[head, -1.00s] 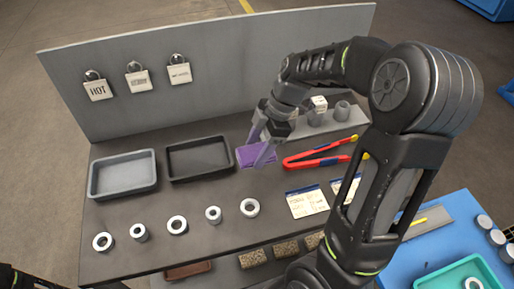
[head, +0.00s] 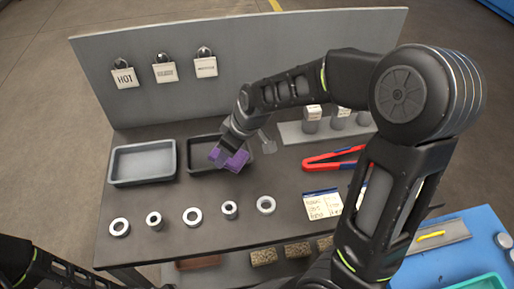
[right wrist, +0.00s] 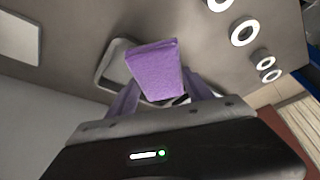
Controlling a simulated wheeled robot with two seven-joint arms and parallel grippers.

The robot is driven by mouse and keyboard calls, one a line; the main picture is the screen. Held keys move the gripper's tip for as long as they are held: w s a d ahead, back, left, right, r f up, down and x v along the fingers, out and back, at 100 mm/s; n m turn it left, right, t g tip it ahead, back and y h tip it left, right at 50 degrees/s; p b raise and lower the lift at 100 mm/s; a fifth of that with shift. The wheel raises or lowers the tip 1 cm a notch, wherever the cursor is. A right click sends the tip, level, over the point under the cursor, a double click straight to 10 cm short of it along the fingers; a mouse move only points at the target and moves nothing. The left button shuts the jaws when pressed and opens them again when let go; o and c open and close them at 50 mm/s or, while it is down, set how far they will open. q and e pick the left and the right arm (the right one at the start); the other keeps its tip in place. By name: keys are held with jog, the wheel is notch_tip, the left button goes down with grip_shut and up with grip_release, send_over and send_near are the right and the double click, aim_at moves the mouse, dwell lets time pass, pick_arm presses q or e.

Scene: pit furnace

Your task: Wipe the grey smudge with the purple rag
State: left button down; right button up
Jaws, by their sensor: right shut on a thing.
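The purple rag (head: 231,158) is held between the fingers of my right gripper (head: 229,160), in front of the dark tray's right part in the head view. In the right wrist view the rag (right wrist: 157,70) stands out between the two purplish fingers, and my right gripper (right wrist: 160,100) is shut on it. Whether the rag touches the bench is hard to tell. I cannot make out the grey smudge in either view; the arm and gripper cover part of the bench. My left gripper is out of view; only part of the left arm shows at the lower left.
A grey tray (head: 143,164) and a dark tray (head: 194,166) stand on the bench. Several metal rings (head: 191,217) line the front. Hanging tags (head: 165,73) are on the back panel.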

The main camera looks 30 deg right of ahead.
jog(key=w+a+m+h, duration=0.1)
jog(key=a+m, duration=0.2)
jog(key=a, duration=0.4)
jog(key=w+a+r+m+h, duration=0.1)
jog(key=w+a+m, duration=0.1)
jog(key=a, duration=0.5)
jog(key=shift+w+m+t, duration=0.25)
jog(key=shift+m+t, duration=0.05)
jog(key=shift+m, duration=0.3)
jog(key=shift+s+a, duration=0.1)
